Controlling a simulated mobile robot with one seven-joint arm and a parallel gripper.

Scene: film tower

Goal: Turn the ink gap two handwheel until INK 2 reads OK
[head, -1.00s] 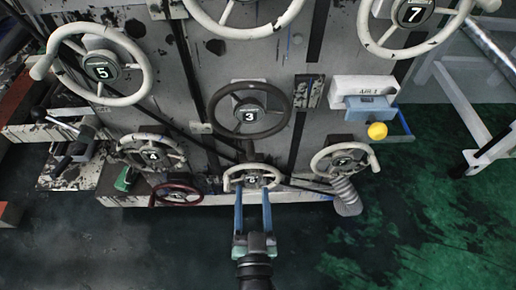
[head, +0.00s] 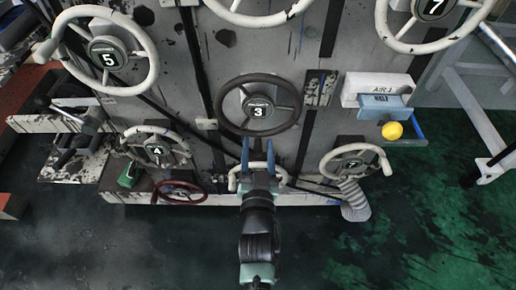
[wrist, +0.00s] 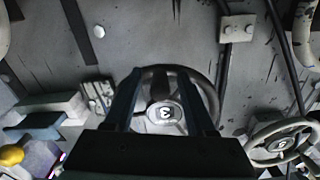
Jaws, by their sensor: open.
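Several numbered handwheels are on the grey machine face; none is legibly labelled as ink gap two, and I see no readable INK 2 display. The dark wheel marked 3 (head: 258,130) is at centre. My gripper (head: 258,145) is open, its two blue fingers overlapping the lower edge of that wheel in the head view. In the wrist view the fingers (wrist: 160,82) appear on either side of the hub of wheel 3 (wrist: 165,113); contact cannot be told. A small cream wheel (head: 233,180) is partly hidden behind my gripper.
Cream wheels 5 (head: 108,55), 4 (head: 156,151) and 7 (head: 434,8) surround the centre. A dark red wheel (head: 180,192) sits low left, another cream wheel (head: 354,163) low right. The AIR 1 box with a yellow knob (head: 392,130) juts out right. Green floor (head: 430,230) is open.

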